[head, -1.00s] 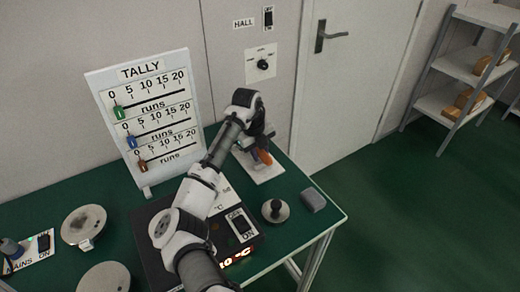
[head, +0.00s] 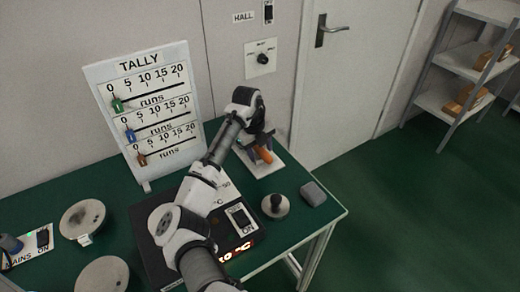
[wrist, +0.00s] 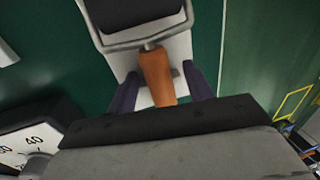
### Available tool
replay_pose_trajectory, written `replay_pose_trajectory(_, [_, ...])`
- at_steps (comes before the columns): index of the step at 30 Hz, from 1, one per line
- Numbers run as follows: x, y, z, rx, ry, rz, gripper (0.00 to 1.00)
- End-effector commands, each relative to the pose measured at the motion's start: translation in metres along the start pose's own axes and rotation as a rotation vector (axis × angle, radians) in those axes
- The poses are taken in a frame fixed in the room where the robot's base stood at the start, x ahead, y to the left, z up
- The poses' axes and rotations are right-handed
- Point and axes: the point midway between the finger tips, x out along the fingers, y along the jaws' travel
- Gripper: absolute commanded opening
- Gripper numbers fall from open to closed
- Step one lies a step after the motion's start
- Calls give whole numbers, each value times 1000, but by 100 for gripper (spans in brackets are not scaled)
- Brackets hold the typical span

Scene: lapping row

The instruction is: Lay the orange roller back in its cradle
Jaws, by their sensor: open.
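The orange roller (wrist: 157,78) shows its orange handle in the wrist view, with a short metal neck leading to a dark drum in a grey frame at the top. It lies on or just above a white plate (wrist: 178,50), apparently its cradle; I cannot tell whether it is fully seated. My gripper (wrist: 158,72) is open, with one dark finger on each side of the handle and gaps visible. In the head view the orange handle (head: 263,155) shows below my gripper (head: 257,145), over the white plate (head: 267,170) on the bench's back right. My wrist hides part of the roller there.
A round black-knobbed piece (head: 275,205) and a grey block (head: 313,193) stand in front of the plate. A hotplate with a lit display (head: 237,250) lies under my arm. The tally board (head: 145,110) stands behind left. Round discs (head: 85,220) lie at left.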

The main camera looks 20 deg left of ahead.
Motion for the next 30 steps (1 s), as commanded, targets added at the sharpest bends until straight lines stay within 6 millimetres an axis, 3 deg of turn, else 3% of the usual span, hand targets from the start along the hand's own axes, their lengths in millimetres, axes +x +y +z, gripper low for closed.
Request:
replay_pose_trajectory(5, [-19, 0, 1, 1, -4, -2, 51])
replay_pose_trajectory(19, [-120, 0, 1, 1, -5, -1, 51])
replay_pose_trajectory(24, [-135, 0, 0, 1, -2, -1, 51])
replay_pose_trajectory(30, [-138, 0, 0, 0, -1, -1, 51])
